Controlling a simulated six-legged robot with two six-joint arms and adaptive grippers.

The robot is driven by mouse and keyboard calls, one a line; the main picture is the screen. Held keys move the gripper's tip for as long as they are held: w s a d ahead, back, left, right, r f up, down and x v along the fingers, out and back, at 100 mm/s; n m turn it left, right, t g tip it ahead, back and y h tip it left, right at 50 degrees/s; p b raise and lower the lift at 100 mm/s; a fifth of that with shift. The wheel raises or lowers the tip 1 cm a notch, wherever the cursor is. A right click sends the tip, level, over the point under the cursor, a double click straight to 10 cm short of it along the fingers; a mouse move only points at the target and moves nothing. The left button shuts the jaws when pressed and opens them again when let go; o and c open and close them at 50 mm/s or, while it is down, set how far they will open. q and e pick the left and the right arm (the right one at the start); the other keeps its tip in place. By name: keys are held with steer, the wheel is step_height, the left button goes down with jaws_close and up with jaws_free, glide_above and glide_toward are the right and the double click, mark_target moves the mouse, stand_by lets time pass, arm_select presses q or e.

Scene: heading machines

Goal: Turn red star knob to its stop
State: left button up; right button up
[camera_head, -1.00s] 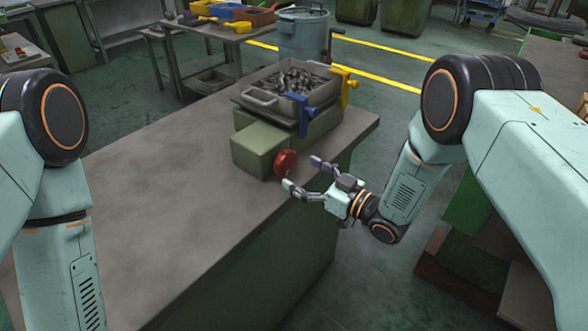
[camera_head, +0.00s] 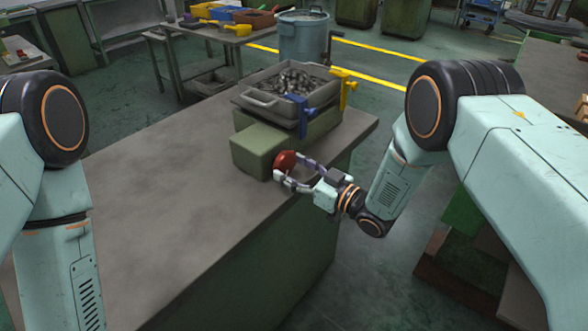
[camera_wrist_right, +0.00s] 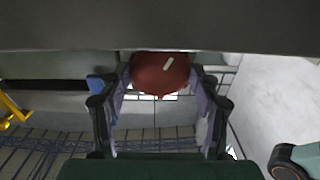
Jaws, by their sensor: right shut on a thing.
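The red star knob (camera_head: 284,161) sits on the front right side of a green block (camera_head: 256,148) on the workbench. My right gripper (camera_head: 291,169) reaches it from the right and is shut on the knob, one finger on each side. In the right wrist view the knob (camera_wrist_right: 160,72) shows between the two fingers (camera_wrist_right: 158,110), with a short white mark on its face. The fingers hide part of its edge in the head view. My left arm comes in at the left, but its gripper is out of view.
A grey tray of metal parts (camera_head: 268,98) stands on the green fixture behind the knob. A blue clamp (camera_head: 300,115) and a yellow clamp (camera_head: 345,88) are at its right side. The left and front of the workbench (camera_head: 170,200) are clear.

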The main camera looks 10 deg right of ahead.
steer(key=shift+f, duration=0.1)
steer(key=c, duration=0.3)
steer(key=shift+s+m, duration=0.1)
steer(key=shift+m, duration=0.3)
steer(key=shift+c, duration=0.2)
steer(key=shift+a+m, duration=0.1)
steer(key=shift+m, duration=1.1)
steer(key=shift+s+m, duration=0.1)
steer(key=shift+m, duration=1.7)
steer(key=shift+a+f, duration=0.1)
steer(key=o, duration=1.2)
steer(key=shift+c, duration=0.2)
